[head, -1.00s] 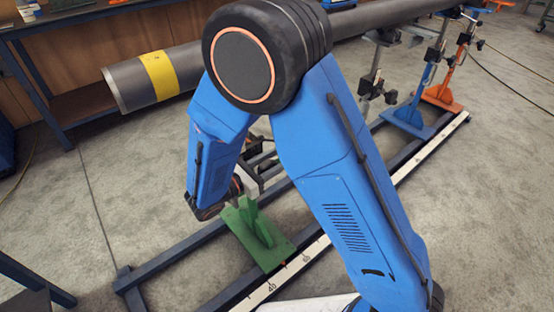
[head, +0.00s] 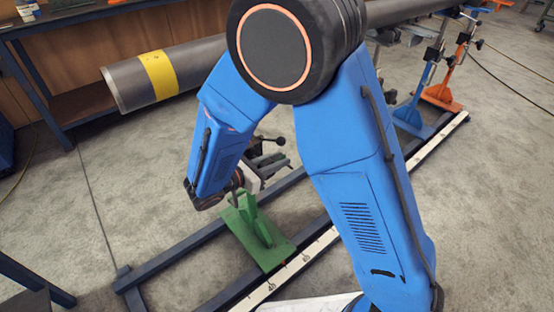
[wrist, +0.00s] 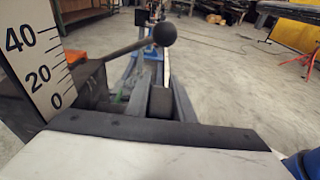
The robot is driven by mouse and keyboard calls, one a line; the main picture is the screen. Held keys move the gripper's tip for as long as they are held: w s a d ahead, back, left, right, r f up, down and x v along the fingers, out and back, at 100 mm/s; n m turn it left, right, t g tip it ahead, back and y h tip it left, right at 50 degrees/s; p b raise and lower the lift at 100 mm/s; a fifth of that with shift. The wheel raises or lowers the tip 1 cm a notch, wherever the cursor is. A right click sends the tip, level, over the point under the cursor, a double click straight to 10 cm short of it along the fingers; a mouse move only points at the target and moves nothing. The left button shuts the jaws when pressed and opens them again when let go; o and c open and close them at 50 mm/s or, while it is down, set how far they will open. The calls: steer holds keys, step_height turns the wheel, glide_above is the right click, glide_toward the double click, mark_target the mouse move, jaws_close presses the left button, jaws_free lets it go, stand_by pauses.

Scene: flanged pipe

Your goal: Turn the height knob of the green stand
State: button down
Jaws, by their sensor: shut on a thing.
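The green stand (head: 258,238) is at the lower middle of the head view, its base on the dark rail frame. My arm hides part of its upper portion. In the wrist view a white scale (wrist: 36,58) marked 0, 20 and 40 stands at the left. A lever with a black ball end (wrist: 165,33) reaches across behind the fingers. My gripper (wrist: 158,98) is shut on a dark part, seemingly the height knob (wrist: 160,103), between its grey fingers.
A large grey pipe (head: 190,65) with a yellow band runs above and behind the stand. A blue stand (head: 412,113) and an orange stand (head: 441,96) are farther along the rail frame (head: 170,263). A workbench (head: 60,20) is at the back left. Concrete floor lies open around the frame.

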steer(key=shift+f+g+y, duration=0.5)
steer(key=shift+g+y, duration=0.25)
steer(key=shift+y, duration=0.35)
steer(key=shift+f+g+y, duration=0.45)
steer(key=shift+g+y, duration=0.3)
steer(key=shift+y, duration=0.35)
steer(key=shift+f, duration=0.1)
steer(key=c, duration=1.5)
jaws_free()
steer(key=v, duration=1.7)
steer(key=shift+r, duration=0.25)
